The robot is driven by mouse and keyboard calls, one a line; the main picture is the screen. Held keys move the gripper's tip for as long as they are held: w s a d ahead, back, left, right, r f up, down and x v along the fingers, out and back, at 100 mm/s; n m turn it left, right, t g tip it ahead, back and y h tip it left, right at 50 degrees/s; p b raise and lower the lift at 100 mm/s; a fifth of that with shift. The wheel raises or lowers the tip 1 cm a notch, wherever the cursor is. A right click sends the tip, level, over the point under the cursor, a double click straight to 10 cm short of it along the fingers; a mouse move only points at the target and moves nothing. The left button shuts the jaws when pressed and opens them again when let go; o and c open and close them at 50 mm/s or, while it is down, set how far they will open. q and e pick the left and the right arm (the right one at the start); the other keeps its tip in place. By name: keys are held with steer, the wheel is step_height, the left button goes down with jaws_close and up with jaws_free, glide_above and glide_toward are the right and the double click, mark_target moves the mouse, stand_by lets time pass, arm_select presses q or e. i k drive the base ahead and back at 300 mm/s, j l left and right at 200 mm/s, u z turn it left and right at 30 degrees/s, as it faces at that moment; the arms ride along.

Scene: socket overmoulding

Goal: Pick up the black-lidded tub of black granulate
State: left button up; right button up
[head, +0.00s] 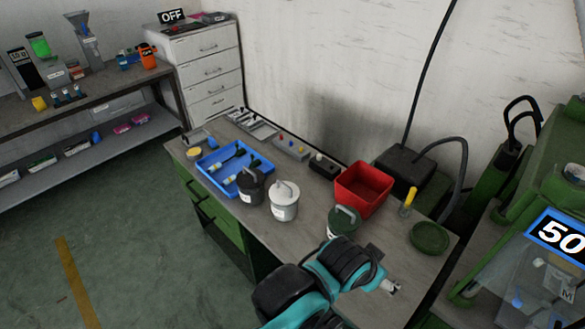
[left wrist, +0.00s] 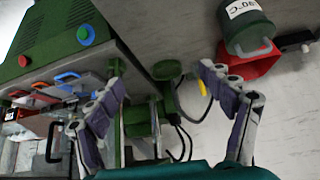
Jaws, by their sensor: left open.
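The black-lidded tub (head: 250,187) stands upright on the workbench in the head view, at the front right corner of the blue tray. It has a dark lid with a handle and a white label, and its contents cannot be seen. It does not show in the left wrist view. My left gripper (head: 389,287) is at the right end of the bench, well to the right of the tub and apart from it. In the left wrist view its two fingers (left wrist: 160,76) are spread with nothing between them. My right gripper is not in view.
A white-lidded tub (head: 285,203) stands close right of the black-lidded one. A green-lidded tub (head: 343,222) stands near my arm, beside a red bin (head: 363,188). The blue tray (head: 214,157) holds tools. A green round dish (head: 429,237) lies at the right.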

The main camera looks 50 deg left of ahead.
mark_target(250, 183)
steer(key=k+j+u, duration=0.55)
steer(key=i+u, duration=0.1)
steer(key=u, duration=1.05)
steer(key=z, duration=0.55)
steer(key=i+j+z, duration=0.15)
steer(key=j+z, duration=0.25)
steer(key=i+j+z, duration=0.1)
steer(key=j+z, duration=0.55)
steer(key=z, duration=0.2)
steer(key=k+j+z, duration=0.2)
steer(key=j, duration=1.55)
steer(key=i, duration=0.15)
